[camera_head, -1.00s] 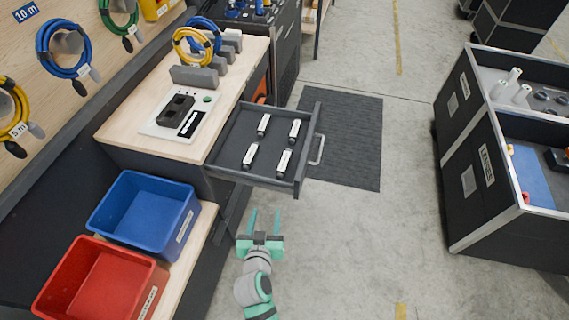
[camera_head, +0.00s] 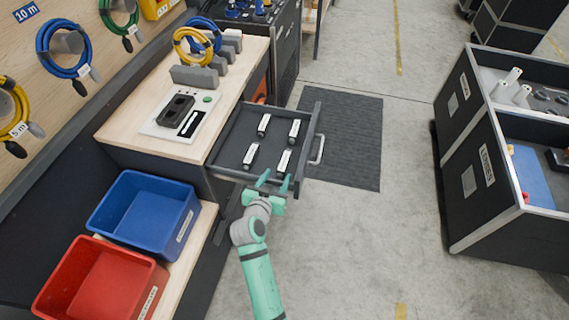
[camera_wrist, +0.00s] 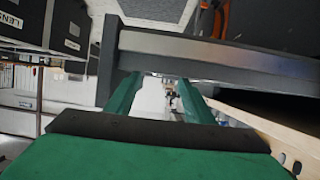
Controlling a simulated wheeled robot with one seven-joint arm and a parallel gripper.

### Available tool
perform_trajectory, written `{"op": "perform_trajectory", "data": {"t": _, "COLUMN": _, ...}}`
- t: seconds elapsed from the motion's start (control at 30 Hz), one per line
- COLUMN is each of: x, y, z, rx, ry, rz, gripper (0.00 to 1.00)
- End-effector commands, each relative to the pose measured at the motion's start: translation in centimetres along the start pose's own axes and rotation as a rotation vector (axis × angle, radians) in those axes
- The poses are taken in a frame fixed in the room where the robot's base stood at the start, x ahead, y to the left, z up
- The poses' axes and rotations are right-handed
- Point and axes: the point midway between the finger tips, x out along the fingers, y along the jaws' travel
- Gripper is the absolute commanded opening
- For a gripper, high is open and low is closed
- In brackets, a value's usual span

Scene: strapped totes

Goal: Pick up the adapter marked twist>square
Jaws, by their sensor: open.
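Several small black adapters with white labels lie apart in an open dark drawer (camera_head: 228,166). They are a back-left adapter (camera_head: 264,124), a back-right adapter (camera_head: 294,131), a front-left adapter (camera_head: 250,156) and a front-right adapter (camera_head: 284,162). The label writing is too small to read, so I cannot tell which is marked twist>square. My gripper (camera_head: 274,181) is open and empty at the drawer's near side, just short of the front-right adapter. In the wrist view my gripper (camera_wrist: 165,84) points at the drawer's wall (camera_wrist: 215,57), which crosses the picture close by.
The workbench (camera_head: 125,130) with a tester panel (camera_head: 178,117) stands left of the drawer. A blue bin (camera_head: 145,212) and a red bin (camera_head: 95,285) sit on a lower shelf. The drawer handle (camera_head: 317,149) juts right. A black case (camera_head: 470,180) stands far right, with clear floor between.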

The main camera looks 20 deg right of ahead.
Motion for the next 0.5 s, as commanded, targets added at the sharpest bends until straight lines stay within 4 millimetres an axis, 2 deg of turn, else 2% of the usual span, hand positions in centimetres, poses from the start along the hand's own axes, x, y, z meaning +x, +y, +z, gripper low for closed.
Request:
{"op": "perform_trajectory", "data": {"t": 0.3, "x": 4.1, "y": 0.0, "z": -0.2, "rx": 0.001, "ry": 0.000, "rz": 0.000, "gripper": 0.48}}
{"op": "perform_trajectory", "data": {"t": 0.5, "x": 5.0, "y": 0.1, "z": -0.2, "rx": 0.001, "ry": 0.001, "rz": 0.000, "gripper": 0.48}}
